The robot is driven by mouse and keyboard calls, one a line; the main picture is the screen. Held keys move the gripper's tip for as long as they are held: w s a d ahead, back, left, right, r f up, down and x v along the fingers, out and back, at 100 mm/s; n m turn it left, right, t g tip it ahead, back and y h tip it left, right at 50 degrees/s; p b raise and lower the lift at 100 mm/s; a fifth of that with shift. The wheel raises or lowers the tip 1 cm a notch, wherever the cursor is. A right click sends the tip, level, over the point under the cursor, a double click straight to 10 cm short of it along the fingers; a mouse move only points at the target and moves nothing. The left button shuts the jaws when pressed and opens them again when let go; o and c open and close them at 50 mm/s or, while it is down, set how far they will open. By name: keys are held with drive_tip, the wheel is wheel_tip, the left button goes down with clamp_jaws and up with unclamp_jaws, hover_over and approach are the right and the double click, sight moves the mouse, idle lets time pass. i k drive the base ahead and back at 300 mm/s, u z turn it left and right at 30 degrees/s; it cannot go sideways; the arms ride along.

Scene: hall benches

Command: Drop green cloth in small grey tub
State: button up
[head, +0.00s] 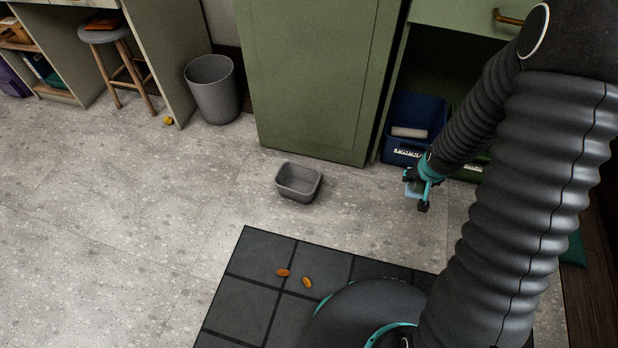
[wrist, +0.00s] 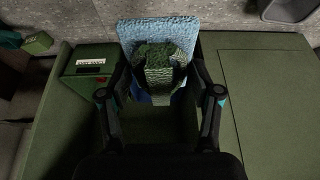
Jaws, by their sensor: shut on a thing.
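The small grey tub (head: 298,182) sits upright on the floor in front of the green cabinet; its visible inside looks empty. Its edge also shows at the top right of the wrist view (wrist: 290,12). My gripper (head: 422,187) is right of the tub in the head view, in front of the bins and apart from the tub. In the wrist view my gripper (wrist: 161,75) is shut on a crumpled green cloth (wrist: 158,58). A light blue textured piece (wrist: 150,27) shows against it; whether it is held too I cannot tell. The cloth is barely distinguishable in the head view.
A blue labelled bin (head: 416,118) stands under the counter, beside the green cabinet (head: 312,75). A grey waste bin (head: 213,92) and a stool (head: 122,60) stand farther left. Two orange-brown bits (head: 294,277) lie on the dark mat (head: 245,300). Floor around the tub is clear.

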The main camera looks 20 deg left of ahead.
sight(303, 188)
drive_tip(key=u, duration=0.15)
drive_tip(key=k, duration=0.25)
drive_tip(key=z, duration=0.3)
drive_tip(key=i, duration=0.7)
drive_tip(key=u, duration=0.95)
drive_tip(key=i, duration=0.55)
drive_tip(key=u, duration=0.65)
